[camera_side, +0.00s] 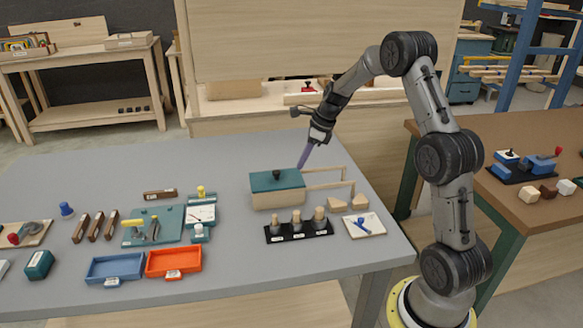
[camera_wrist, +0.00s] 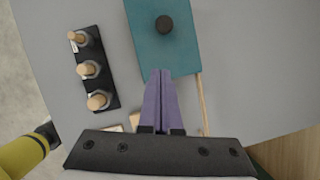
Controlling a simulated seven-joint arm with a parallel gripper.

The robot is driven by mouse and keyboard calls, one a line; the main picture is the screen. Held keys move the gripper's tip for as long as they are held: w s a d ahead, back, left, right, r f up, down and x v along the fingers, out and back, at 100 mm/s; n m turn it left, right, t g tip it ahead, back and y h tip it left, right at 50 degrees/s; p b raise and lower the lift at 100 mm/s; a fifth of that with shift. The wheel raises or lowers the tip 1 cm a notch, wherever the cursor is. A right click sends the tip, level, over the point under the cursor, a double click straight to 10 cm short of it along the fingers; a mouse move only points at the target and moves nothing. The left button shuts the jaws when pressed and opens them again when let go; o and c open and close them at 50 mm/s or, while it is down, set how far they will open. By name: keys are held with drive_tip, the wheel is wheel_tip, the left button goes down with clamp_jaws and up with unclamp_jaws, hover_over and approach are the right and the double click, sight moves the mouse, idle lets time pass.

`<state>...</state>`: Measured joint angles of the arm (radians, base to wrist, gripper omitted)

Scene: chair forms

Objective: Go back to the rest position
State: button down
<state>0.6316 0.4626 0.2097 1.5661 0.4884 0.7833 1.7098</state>
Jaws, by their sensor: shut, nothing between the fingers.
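My gripper (camera_side: 303,166) has purple fingers, closed together with nothing between them. It points down above the right end of the wooden box with a teal lid (camera_side: 277,181). In the wrist view my gripper (camera_wrist: 158,74) shows with both fingers pressed together over the edge of the teal lid (camera_wrist: 150,45). The lid has a round black knob (camera_wrist: 164,24) and lies on the box. I cannot tell whether the fingertips touch the lid or hover just above it.
A black rack with several wooden pegs (camera_side: 299,228) and a white tile with a blue piece (camera_side: 363,225) lie in front of the box. Blue (camera_side: 115,268) and orange (camera_side: 173,262) trays sit at the front left. Wooden rails (camera_side: 325,185) extend right of the box. The back of the grey table (camera_side: 130,165) is clear.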

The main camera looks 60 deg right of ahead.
wheel_tip(320, 180, up, 11)
drive_tip(key=a+n, duration=0.1)
drive_tip(key=a, duration=0.2)
drive_tip(key=s+a+r+n+t, duration=0.1)
drive_tip(key=s+a+r+n, duration=0.45)
drive_tip(key=a, duration=0.35)
drive_tip(key=s+a+r+n+t, duration=0.1)
drive_tip(key=s+a+r+n, duration=0.4)
drive_tip(key=a, duration=0.4)
drive_tip(key=s+a+f+n, duration=0.1)
drive_tip(key=s+a+n, duration=0.3)
drive_tip(key=s+n, duration=0.55)
drive_tip(key=s+d+f+n+h, duration=0.1)
drive_tip(key=s+f+n+h, duration=0.1)
drive_tip(key=s+f+n, duration=0.4)
drive_tip(key=s+n, duration=0.2)
drive_tip(key=n, duration=0.1)
drive_tip(key=shift+s+f+n, duration=0.2)
drive_tip(key=shift+s+n, duration=0.1)
drive_tip(key=shift+d, duration=0.1)
